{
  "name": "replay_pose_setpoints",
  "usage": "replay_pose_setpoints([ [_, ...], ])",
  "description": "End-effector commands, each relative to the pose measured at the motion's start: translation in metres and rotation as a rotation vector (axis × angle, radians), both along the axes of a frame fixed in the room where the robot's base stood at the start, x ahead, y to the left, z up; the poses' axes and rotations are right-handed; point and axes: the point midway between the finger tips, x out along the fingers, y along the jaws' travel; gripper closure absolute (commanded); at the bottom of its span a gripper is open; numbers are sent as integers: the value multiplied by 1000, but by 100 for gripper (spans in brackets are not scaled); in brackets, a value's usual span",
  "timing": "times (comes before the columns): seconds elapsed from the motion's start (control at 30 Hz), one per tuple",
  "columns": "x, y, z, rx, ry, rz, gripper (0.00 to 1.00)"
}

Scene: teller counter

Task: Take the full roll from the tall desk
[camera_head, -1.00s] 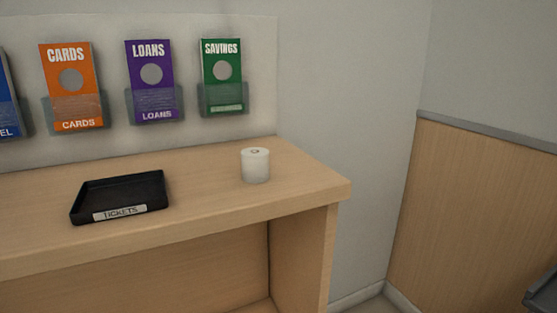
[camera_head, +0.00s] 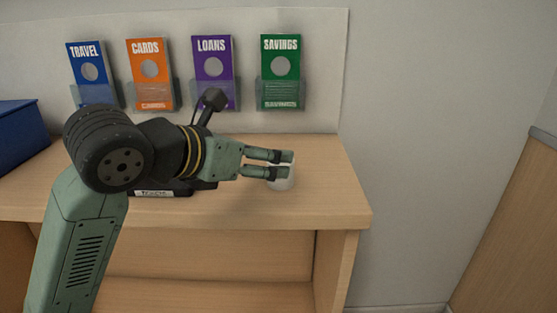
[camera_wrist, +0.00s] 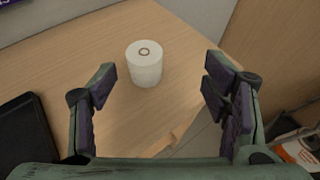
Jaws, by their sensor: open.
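A white paper roll (camera_head: 284,182) stands upright on the tall desk (camera_head: 325,205), near its right end. In the head view it is partly hidden behind my gripper's fingers. In the wrist view the whole roll (camera_wrist: 145,64) shows, with a small brown-ringed core hole on top. My gripper (camera_head: 291,164) is open and empty. In the wrist view the roll lies ahead of the fingertips (camera_wrist: 160,78), roughly between them in line and a little left of centre. I cannot tell whether the fingers touch it; the wrist view shows clear space on both sides.
A black ticket tray (camera_head: 200,185) sits left of the roll, mostly hidden by my arm; its edge shows in the wrist view (camera_wrist: 22,130). Brochure holders with a green savings leaflet (camera_head: 280,72) hang behind. A blue box (camera_head: 20,135) is at far left. The desk's right end is near.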

Motion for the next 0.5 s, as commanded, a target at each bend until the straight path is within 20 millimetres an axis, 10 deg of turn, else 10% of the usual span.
replay_pose_setpoints([
  [0.5, 49, -14, -37, 55, 40, 57, 31],
])
